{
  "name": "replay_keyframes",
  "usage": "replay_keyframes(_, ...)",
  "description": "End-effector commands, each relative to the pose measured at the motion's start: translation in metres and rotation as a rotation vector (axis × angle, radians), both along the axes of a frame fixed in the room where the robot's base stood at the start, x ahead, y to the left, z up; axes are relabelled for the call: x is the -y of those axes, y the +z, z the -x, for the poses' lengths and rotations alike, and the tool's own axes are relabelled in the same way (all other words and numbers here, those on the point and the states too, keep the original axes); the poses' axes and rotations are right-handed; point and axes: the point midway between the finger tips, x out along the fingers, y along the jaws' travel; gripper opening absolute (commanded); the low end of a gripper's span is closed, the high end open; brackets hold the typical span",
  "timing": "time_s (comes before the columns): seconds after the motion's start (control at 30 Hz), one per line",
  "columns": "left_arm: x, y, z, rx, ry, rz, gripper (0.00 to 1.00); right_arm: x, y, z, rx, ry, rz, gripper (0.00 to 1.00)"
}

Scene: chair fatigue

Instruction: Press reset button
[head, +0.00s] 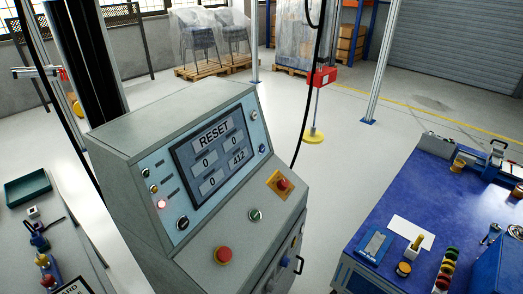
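A grey-green control console (150,118) stands in the middle of the head view. Its screen (214,156) reads "RESET" at the top, with number boxes showing 0, 0, 0 and 412. Below the screen are a green button (255,215), a red mushroom button (222,255) and a red button on a yellow plate (282,184). A blue button (262,148) sits right of the screen. I cannot read which button is marked reset. Neither gripper is in view.
A blue workbench (400,200) with tools and small parts stands at the right. A grey table (25,255) with a green tray (27,188) is at the left. Open floor lies between console and blue bench.

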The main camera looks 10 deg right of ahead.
Motion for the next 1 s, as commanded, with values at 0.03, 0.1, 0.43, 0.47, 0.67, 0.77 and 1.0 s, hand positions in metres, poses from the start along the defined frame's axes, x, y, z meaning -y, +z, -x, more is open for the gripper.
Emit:
replay_keyframes(0.03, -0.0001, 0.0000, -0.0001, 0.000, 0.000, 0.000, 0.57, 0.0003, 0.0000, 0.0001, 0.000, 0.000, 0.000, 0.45)
replay_keyframes(0.1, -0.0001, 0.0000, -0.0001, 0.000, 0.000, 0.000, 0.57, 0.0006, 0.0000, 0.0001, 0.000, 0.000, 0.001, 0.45)
replay_keyframes(0.43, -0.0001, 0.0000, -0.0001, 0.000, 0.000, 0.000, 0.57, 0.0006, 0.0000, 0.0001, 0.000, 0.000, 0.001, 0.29)
replay_keyframes(0.47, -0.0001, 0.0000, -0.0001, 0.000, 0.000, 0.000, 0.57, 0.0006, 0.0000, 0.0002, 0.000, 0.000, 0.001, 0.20)
replay_keyframes(0.67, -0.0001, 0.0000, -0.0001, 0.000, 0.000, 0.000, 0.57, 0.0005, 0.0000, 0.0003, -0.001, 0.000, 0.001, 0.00)
replay_keyframes(0.77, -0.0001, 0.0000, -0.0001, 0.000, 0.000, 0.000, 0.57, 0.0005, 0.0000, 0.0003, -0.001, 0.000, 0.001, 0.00)
replay_keyframes(1.0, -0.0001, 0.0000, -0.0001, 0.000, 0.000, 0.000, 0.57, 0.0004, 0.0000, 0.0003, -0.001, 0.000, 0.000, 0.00)
